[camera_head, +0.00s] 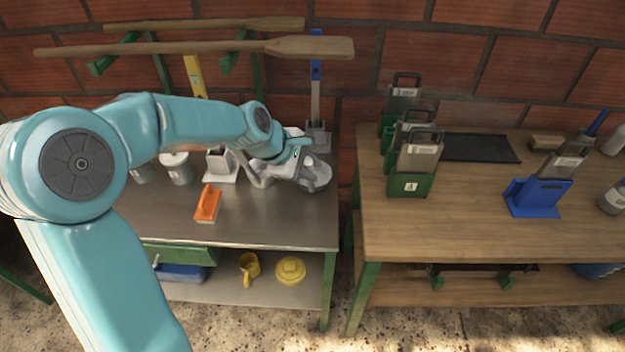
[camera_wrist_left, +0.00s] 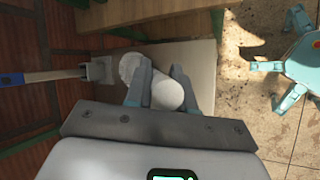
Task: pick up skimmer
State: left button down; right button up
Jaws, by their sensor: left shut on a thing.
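My left gripper (camera_head: 300,165) reaches over the steel table on the left. In the left wrist view, my left gripper (camera_wrist_left: 160,85) is shut on a white cylinder-like part between its fingers. This looks like part of the skimmer (camera_wrist_left: 167,95), though its full shape is hidden. In the head view, the round, pale grey skimmer (camera_head: 318,176) shows beside and partly behind my fingers, near the table's right end. I cannot tell whether it touches the table. My right gripper is in neither view.
An orange-handled float (camera_head: 207,204) lies on the steel table (camera_head: 275,222). A blue-handled tool (camera_head: 316,95) stands close behind the gripper. A gap separates the wooden table (camera_head: 390,235), which holds green holders (camera_head: 410,184) and a blue holder (camera_head: 538,197). Wooden paddles (camera_head: 200,46) hang above.

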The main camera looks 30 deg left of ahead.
pick_arm(q)
jog(key=shift+r, duration=0.1)
dwell(0.5)
jog(key=shift+w+r, duration=0.1)
jog(key=shift+r, duration=0.05)
notch_tip(320, 180, up, 20)
jog(key=p, duration=0.1)
jog(key=shift+f+p, duration=0.2)
jog(key=shift+p, duration=0.15)
jog(key=shift+f, duration=0.1)
